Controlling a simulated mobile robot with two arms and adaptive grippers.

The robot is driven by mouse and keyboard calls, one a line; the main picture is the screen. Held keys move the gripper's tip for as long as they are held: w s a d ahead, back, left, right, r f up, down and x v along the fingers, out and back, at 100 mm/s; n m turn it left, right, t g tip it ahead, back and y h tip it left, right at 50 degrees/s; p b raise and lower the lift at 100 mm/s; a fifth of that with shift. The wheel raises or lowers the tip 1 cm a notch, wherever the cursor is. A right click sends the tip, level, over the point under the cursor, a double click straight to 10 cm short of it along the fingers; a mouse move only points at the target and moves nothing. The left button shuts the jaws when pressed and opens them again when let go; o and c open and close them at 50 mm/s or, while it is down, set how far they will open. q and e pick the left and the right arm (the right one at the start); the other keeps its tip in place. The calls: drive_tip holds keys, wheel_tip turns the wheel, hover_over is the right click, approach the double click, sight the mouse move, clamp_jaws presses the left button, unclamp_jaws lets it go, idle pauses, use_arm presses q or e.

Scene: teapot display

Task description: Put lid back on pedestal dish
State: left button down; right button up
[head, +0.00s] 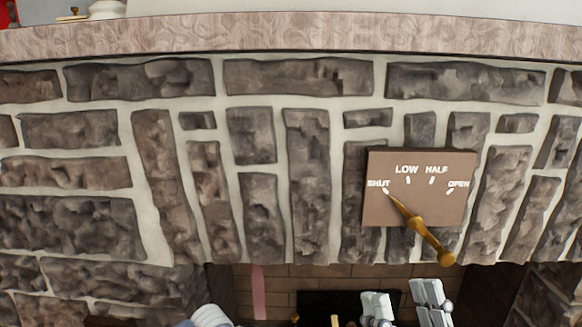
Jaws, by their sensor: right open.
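On the mantel shelf at the top left, a cream, rounded vessel (106,10) is cut off by the top edge. Beside it to the left is a small, low, yellowish piece (70,17) with a dark knob on top. I cannot tell whether these are the pedestal dish and its lid. My right gripper (403,303) is at the bottom edge, its two grey fingers apart with nothing seen between them. It is well below the shelf, in front of the fireplace opening.
The stone fireplace wall fills most of the view under the mantel shelf (300,35). A brown dial plate (430,170) marked SHUT, LOW, HALF, OPEN sticks out, with a brass lever (420,229) pointing at SHUT. The shelf's middle and right look clear.

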use_arm(q)
drive_tip(key=shift+r+p, duration=0.35)
drive_tip(key=shift+r, duration=0.1)
drive_tip(key=shift+r+p, duration=0.3)
drive_tip(key=shift+r, duration=0.1)
drive_tip(key=shift+r+p, duration=0.35)
drive_tip(key=shift+r, duration=0.05)
drive_tip(key=shift+r+p, duration=0.3)
drive_tip(key=shift+r, duration=0.1)
use_arm(e)
drive_tip(key=w+f+g+h, duration=0.2)
drive_tip(key=w+f+g, duration=0.4)
drive_tip(key=f, duration=0.4)
drive_tip(key=shift+w+a+g+h, duration=0.2)
drive_tip(key=shift+w+g+h, duration=0.1)
drive_tip(key=shift+g+h, duration=0.15)
